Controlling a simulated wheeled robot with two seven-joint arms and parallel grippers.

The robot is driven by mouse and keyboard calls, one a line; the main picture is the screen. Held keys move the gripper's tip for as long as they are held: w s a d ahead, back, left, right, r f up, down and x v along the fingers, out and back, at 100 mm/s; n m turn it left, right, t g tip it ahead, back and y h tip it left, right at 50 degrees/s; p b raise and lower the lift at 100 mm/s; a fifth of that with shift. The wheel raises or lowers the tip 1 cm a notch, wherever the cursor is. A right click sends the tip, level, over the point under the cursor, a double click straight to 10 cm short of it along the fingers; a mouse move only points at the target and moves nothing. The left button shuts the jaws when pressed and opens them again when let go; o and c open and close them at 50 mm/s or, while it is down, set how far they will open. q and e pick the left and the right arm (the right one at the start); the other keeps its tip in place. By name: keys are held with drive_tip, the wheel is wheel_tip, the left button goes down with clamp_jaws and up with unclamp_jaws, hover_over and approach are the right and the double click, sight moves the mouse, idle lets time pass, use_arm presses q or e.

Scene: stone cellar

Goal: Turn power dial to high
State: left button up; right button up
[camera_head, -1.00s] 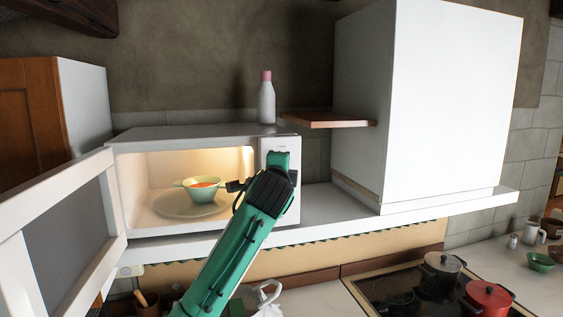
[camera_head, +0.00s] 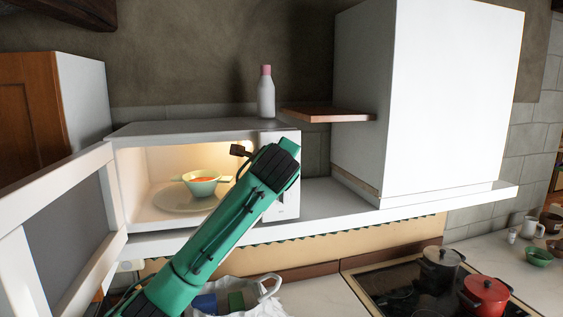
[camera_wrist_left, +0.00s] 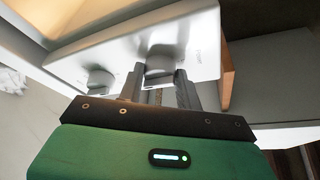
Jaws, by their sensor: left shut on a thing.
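The white microwave (camera_head: 180,131) stands on a shelf with its door (camera_head: 60,195) swung open to the left. Its control panel (camera_wrist_left: 125,45) shows two round dials in the left wrist view. My left gripper (camera_wrist_left: 160,88) is shut on the dial (camera_wrist_left: 160,62) nearer the panel's small printed label, too small to read for certain. The other dial (camera_wrist_left: 98,78) is free, to the left in that view. In the head view my left gripper (camera_head: 278,160) covers much of the panel and hides the held dial and fingertips. My right gripper is not in view.
A green bowl (camera_head: 203,188) of orange food sits on the plate in the lit microwave. A white bottle with a pink cap (camera_head: 266,95) stands on top. A wooden board (camera_head: 325,115) juts out at the right. Pots (camera_head: 486,294) stand on the hob below.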

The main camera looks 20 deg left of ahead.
use_arm(q)
drive_tip(key=o, duration=1)
drive_tip(key=shift+w, duration=0.1)
drive_tip(key=b+v, duration=0.7)
drive_tip(key=v, duration=0.7)
drive_tip(key=shift+w, duration=0.15)
